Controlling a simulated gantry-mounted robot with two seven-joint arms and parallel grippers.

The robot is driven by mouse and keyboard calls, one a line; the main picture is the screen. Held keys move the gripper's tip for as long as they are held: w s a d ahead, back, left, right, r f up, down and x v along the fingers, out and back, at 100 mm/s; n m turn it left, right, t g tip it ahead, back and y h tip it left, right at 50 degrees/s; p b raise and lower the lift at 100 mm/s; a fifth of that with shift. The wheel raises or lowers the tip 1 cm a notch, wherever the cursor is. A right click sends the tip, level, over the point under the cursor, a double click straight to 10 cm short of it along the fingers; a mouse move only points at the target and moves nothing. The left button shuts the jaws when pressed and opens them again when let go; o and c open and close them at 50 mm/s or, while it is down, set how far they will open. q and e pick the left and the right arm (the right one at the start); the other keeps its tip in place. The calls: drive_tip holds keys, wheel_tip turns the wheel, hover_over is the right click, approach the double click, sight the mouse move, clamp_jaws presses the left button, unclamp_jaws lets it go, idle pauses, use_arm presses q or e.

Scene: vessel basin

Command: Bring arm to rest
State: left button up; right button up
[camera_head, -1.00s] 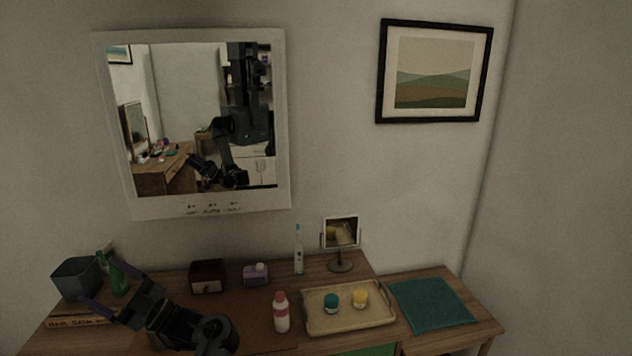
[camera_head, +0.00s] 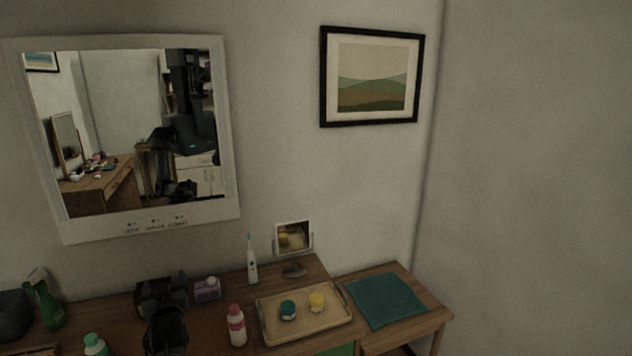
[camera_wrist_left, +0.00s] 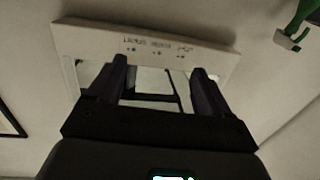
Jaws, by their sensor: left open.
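My left gripper (camera_head: 162,290) is low in the head view, in front of the small dark brown box, which it partly hides. Its dark arm comes up from the bottom edge. In the left wrist view the gripper (camera_wrist_left: 160,68) has its two fingers apart with nothing between them. Beyond the fingers is the wall mirror's white frame (camera_wrist_left: 140,42). My right gripper is in neither view.
The wooden desk (camera_head: 210,325) carries a pink-and-white bottle (camera_head: 236,326), a tray (camera_head: 330,335) with two small jars, a toothbrush (camera_head: 252,262), a small mirror (camera_head: 294,240) and a green spray bottle (camera_head: 46,305). A teal cloth (camera_head: 385,300) lies right.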

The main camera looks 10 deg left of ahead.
use_arm(q)
drive_tip(key=s+d+f+m+g+h, duration=0.2)
drive_tip(key=d+f+g, duration=0.1)
drive_tip(key=f, duration=0.2)
drive_tip(key=s+d+f+m+g+h, duration=0.2)
drive_tip(key=d+f+m+g+h, duration=0.1)
drive_tip(key=f, duration=0.3)
drive_tip(key=s+d+f+m+g+h, duration=0.2)
drive_tip(key=d+f+m+g, duration=0.1)
drive_tip(key=f, duration=0.3)
drive_tip(key=shift+s+d+f+h, duration=0.1)
drive_tip(key=shift+d+h, duration=0.2)
drive_tip(key=shift+d, duration=0.4)
drive_tip(key=s+d+f+m+h+b, duration=0.1)
drive_tip(key=s+d+f+b, duration=0.3)
drive_tip(key=s+d+f, duration=0.55)
drive_tip(key=s+d+f+m+h+b, duration=0.25)
drive_tip(key=s+d+f, duration=0.45)
drive_tip(key=s, duration=0.6)
drive_tip(key=s+d+b, duration=0.4)
drive_tip(key=s+d, duration=0.1)
drive_tip(key=s, duration=0.7)
wheel_tip(320, 180, up, 35)
drive_tip(key=s+p, duration=0.1)
drive_tip(key=p, duration=3.3)
drive_tip(key=shift+s+n+h+p, duration=0.15)
drive_tip(key=shift+n+h+p, duration=0.2)
drive_tip(key=shift+n+h, duration=0.1)
